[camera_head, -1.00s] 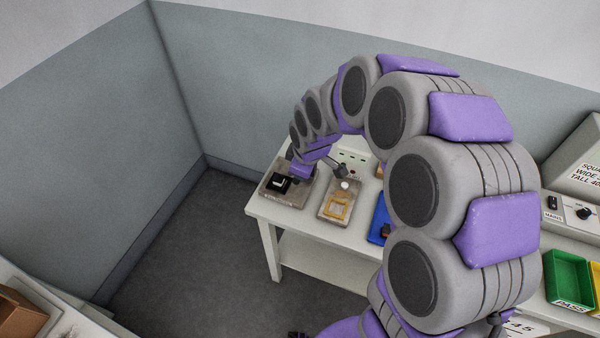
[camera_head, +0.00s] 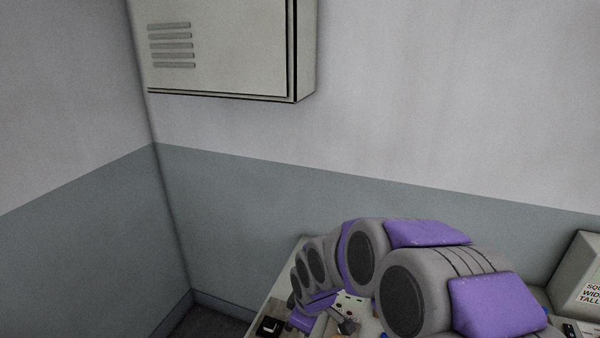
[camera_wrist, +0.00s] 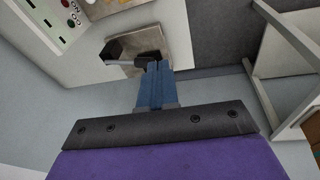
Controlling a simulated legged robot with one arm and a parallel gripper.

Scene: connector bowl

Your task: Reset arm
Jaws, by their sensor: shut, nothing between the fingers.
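My gripper (camera_wrist: 153,68) shows in the wrist view with its two blue fingers together and nothing between them. Its fingertips are over or near a grey-brown plate (camera_wrist: 178,38) bearing a dark block-like part (camera_wrist: 122,46). I cannot tell whether the fingertips touch that part. In the head view my arm curves over the table (camera_head: 262,312) at the bottom, and its far end is near a black part (camera_head: 269,326) at the table's left end. The fingertips are not clear there.
A wall cabinet (camera_head: 225,45) hangs at the upper left of the head view. A grey sloped box with a label (camera_head: 580,275) stands at the right. A panel with coloured buttons (camera_wrist: 62,18) is at the wrist view's upper left. The wall above my arm is clear.

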